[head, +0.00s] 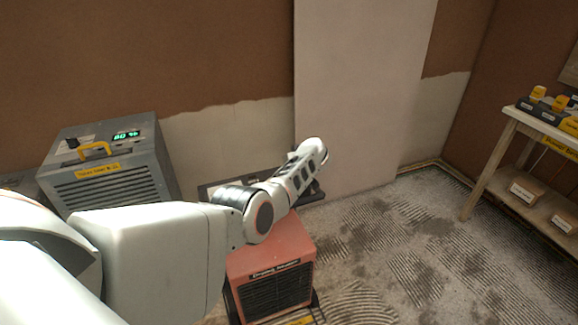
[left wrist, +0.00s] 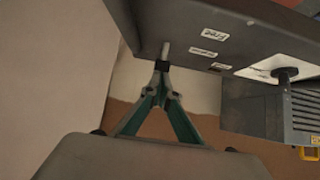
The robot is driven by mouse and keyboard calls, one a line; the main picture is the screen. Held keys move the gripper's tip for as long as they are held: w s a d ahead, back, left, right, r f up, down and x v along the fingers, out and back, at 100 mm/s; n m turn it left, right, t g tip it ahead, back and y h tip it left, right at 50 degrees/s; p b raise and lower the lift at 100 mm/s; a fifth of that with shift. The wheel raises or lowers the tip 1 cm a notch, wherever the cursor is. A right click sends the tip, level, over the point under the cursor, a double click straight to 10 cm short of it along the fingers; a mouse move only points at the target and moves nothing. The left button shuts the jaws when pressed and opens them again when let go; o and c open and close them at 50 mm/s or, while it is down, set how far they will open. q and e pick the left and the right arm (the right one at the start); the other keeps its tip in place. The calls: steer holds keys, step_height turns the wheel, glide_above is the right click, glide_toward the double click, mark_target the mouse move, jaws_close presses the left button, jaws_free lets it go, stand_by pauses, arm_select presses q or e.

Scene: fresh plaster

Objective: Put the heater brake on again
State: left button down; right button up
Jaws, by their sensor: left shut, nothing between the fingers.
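The drying heater (head: 268,272) is a red box with a dark grille on the floor, partly covered by my left arm. A dark panel behind it shows on both sides of the arm. In the left wrist view a dark panel (left wrist: 250,38) carries a "Free" label (left wrist: 221,20) and two smaller labels too blurred to read. A short pale peg (left wrist: 165,48) stands at its edge, and a black knob (left wrist: 286,74) sits farther right. My left gripper (left wrist: 163,67) is shut and empty, its tips just at the peg; contact is unclear. The head view hides its fingers.
A grey unit (head: 105,165) with a green display and yellow handle stands at left. A wooden shelf (head: 487,165) with boxes and tools stands at right. A pale wall section (head: 362,95) rises behind the arm. The ridged floor between heater and shelf is clear.

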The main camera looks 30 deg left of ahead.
arm_select(q)
steer(key=shift+r+p, duration=0.8)
step_height(320, 180, up, 10)
stand_by(0.5)
stand_by(0.4)
